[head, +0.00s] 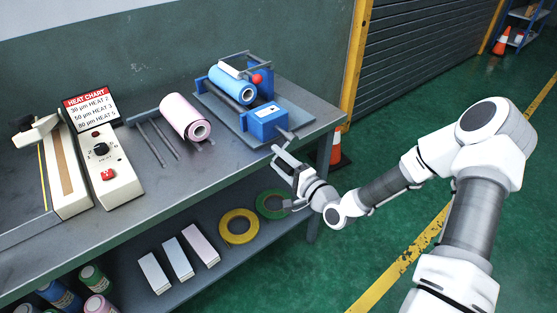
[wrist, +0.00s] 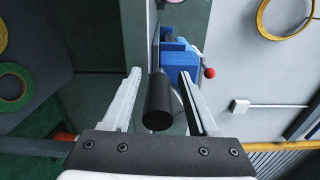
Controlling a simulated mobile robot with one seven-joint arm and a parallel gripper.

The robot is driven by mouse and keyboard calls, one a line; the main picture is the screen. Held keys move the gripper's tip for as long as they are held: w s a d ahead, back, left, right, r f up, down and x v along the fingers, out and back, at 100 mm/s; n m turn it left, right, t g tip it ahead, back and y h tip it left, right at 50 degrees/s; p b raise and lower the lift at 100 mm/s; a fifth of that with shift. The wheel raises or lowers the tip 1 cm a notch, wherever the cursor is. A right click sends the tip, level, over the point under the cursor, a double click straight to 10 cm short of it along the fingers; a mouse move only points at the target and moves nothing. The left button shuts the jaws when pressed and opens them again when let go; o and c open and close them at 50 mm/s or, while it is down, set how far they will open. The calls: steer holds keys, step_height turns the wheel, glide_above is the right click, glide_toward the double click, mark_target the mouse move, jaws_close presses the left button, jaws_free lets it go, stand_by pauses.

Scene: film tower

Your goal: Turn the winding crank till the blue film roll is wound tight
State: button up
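The blue film roll (head: 232,85) lies in the winder at the back right of the bench in the head view. The winder's blue box (head: 268,122) has the crank side facing my gripper (head: 280,158); it also shows in the wrist view (wrist: 181,70). In the wrist view the crank's black handle (wrist: 158,104) stands between the two fingers of my gripper (wrist: 160,78). The fingers are open, with a gap on each side of the handle. In the head view my gripper hides the handle.
A red knob (head: 257,78) sits on the winder. A pink roll (head: 186,118) lies on a rack to its left. A heat sealer (head: 104,165) stands further left. The shelf below holds yellow tape (head: 239,240). A traffic cone (head: 337,149) stands past the bench end.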

steer(key=p+v, duration=0.1)
steer(key=v, duration=1.6)
steer(key=shift+s, duration=0.2)
steer(key=shift+r, duration=0.1)
